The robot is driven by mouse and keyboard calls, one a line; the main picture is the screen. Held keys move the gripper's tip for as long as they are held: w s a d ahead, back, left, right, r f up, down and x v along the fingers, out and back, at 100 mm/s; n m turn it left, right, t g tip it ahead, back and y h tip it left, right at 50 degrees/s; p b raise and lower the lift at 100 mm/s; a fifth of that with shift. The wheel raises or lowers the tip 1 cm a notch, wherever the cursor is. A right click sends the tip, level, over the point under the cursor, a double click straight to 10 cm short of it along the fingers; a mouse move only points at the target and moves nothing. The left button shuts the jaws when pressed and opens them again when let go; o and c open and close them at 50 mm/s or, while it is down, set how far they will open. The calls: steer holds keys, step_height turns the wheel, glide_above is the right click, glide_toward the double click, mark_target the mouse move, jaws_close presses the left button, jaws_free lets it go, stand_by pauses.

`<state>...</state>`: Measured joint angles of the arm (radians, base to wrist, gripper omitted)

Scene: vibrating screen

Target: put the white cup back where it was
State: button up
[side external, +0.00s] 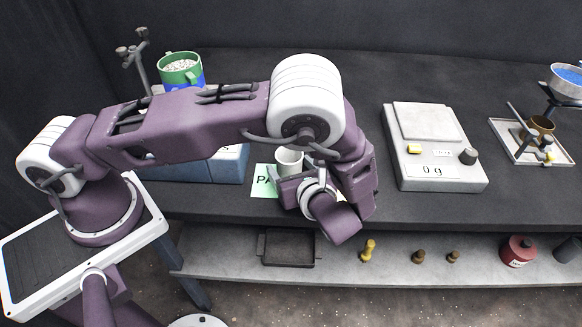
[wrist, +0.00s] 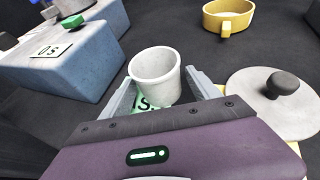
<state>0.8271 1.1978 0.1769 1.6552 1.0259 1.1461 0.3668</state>
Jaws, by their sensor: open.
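The white cup (side external: 289,161) stands upright at a green label mat (side external: 262,180) on the dark bench, partly hidden by my arm in the side view. In the wrist view the white cup (wrist: 155,76) looks empty inside and sits between my fingers. My gripper (wrist: 163,90) is open, with one finger on each side of the cup; I cannot tell whether either finger touches it. In the side view my gripper (side external: 291,184) is low at the cup, its fingers mostly hidden. Part of the green label shows below the cup.
A blue-grey box (wrist: 62,58) stands left of the cup. A yellow pan (wrist: 228,22) and a round pale lid with a dark knob (wrist: 270,105) are to its right.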

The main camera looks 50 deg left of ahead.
steer(key=v, duration=1.2)
steer(key=shift+r, duration=0.15)
steer(key=s+a+r+n+g+h, duration=0.2)
steer(key=s+a+r+n+h, duration=0.15)
steer(key=a+r+n, duration=0.35)
steer(key=s+a+r+n+g+h, duration=0.2)
steer(key=r+n+g+h, duration=0.15)
steer(key=r, duration=0.45)
steer(key=s+a+r+n+t+h, duration=0.2)
steer(key=s+r+n+t+h, duration=0.3)
steer(key=s+n, duration=0.6)
step_height(320, 180, up, 2)
steer(key=shift+s+a+r+n+t, duration=0.1)
steer(key=shift+s+a+n+t, duration=0.15)
steer(key=shift+a+n+t, duration=0.25)
